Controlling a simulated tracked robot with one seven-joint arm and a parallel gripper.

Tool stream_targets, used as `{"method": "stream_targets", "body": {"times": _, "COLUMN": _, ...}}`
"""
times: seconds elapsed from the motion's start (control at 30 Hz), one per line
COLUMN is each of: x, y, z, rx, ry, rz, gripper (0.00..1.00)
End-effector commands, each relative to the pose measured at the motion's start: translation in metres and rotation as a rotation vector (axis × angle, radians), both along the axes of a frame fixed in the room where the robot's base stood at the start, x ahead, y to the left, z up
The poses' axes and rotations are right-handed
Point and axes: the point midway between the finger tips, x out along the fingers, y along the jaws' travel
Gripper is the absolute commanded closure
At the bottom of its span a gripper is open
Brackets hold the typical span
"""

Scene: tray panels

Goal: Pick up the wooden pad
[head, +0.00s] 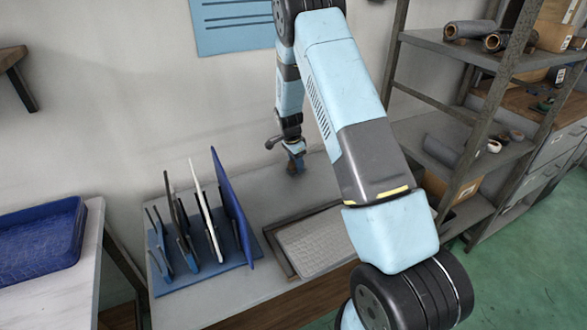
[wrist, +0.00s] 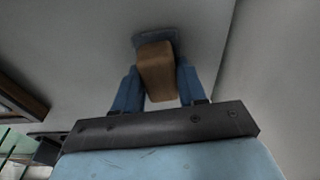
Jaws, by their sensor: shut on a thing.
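The wooden pad (wrist: 157,70) is a brown block between the two blue fingers of my gripper (wrist: 157,88) in the wrist view. My gripper is shut on it, with one finger against each side. A grey-blue patch (wrist: 154,36) shows at the pad's far end; I cannot tell what it is. In the head view my gripper (head: 294,157) points down at the back of the grey bench, close to its surface. There the pad is small and mostly hidden by the fingers. I cannot tell whether it touches the bench.
A blue rack (head: 205,273) with upright panels stands at the bench's left. A shallow tray (head: 270,238) holding a light grey textured panel lies right of it. A blue bin (head: 40,240) sits on a side table. Metal shelving (head: 440,165) stands at the right.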

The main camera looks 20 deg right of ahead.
Motion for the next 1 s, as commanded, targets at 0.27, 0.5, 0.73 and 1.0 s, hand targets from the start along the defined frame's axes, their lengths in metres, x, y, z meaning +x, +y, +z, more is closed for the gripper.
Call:
{"method": "stream_targets", "body": {"times": 0.27, "x": 0.000, "y": 0.000, "z": 0.000, "rx": 0.000, "ry": 0.000, "rz": 0.000, "gripper": 0.91}}
{"method": "stream_targets", "body": {"times": 0.5, "x": 0.000, "y": 0.000, "z": 0.002, "rx": 0.000, "ry": -0.001, "rz": 0.000, "gripper": 0.92}}
{"method": "stream_targets", "body": {"times": 0.73, "x": 0.001, "y": 0.000, "z": 0.029, "rx": 0.000, "ry": -0.003, "rz": -0.001, "gripper": 0.92}}
{"method": "stream_targets", "body": {"times": 1.0, "x": -0.034, "y": 0.015, "z": 0.076, "rx": 0.001, "ry": -0.004, "rz": 0.002, "gripper": 0.92}}
